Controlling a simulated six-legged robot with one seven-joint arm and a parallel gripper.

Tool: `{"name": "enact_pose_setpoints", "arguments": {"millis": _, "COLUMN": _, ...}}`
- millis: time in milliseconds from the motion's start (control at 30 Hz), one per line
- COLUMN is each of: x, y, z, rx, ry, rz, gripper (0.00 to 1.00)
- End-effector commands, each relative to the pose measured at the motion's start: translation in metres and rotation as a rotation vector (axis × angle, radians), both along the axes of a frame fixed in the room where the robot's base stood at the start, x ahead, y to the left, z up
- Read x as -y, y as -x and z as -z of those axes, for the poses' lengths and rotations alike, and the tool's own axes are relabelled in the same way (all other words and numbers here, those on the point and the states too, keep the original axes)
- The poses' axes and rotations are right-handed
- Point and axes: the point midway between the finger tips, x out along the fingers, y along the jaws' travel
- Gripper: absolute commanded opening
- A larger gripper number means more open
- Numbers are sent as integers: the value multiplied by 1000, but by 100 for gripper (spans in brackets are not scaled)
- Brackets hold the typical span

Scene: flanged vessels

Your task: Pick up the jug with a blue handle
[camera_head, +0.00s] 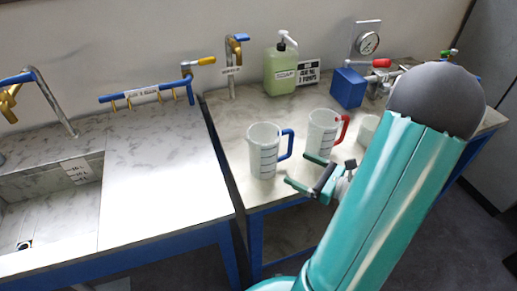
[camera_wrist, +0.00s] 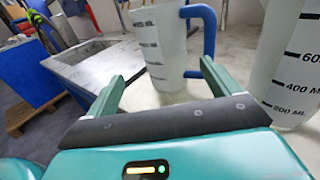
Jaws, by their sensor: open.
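The jug with a blue handle (camera_head: 264,152) stands upright on the marble-topped table, its blue handle on the right side. In the wrist view the same jug (camera_wrist: 160,45) is straight ahead, beyond the fingertips, with the handle toward the right finger. My gripper (camera_head: 304,172) is open and empty, just right of and in front of this jug. Its two green fingers (camera_wrist: 158,80) show apart in the wrist view, with nothing between them. A similar jug with a red handle (camera_head: 322,132) stands to the right; its marked side (camera_wrist: 295,65) is close on the right in the wrist view.
A green soap bottle (camera_head: 280,70), a blue box (camera_head: 347,88) and a pressure gauge (camera_head: 368,42) stand behind the jugs. A sink bench (camera_head: 160,170) with a blue hook rail (camera_head: 145,92) is at left. The tabletop left of the jug is clear.

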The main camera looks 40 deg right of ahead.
Motion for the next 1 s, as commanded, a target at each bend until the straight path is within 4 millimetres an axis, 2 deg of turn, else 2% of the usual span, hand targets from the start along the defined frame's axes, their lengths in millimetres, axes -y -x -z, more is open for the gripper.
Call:
{"name": "enact_pose_setpoints", "arguments": {"millis": 67, "x": 6, "y": 3, "z": 2, "rx": 5, "ry": -17, "rz": 26, "gripper": 88}}
{"name": "enact_pose_setpoints", "arguments": {"millis": 167, "x": 5, "y": -3, "z": 2, "rx": 8, "ry": -21, "rz": 31, "gripper": 88}}
{"name": "enact_pose_setpoints", "arguments": {"millis": 500, "x": -18, "y": -60, "z": 2, "rx": 7, "ry": -18, "rz": 25, "gripper": 88}}
{"name": "enact_pose_setpoints", "arguments": {"millis": 767, "x": -26, "y": -82, "z": 2, "rx": 7, "ry": -18, "rz": 24, "gripper": 88}}
{"name": "enact_pose_setpoints", "arguments": {"millis": 1000, "x": -39, "y": -118, "z": 3, "rx": 6, "ry": -19, "rz": 24, "gripper": 88}}
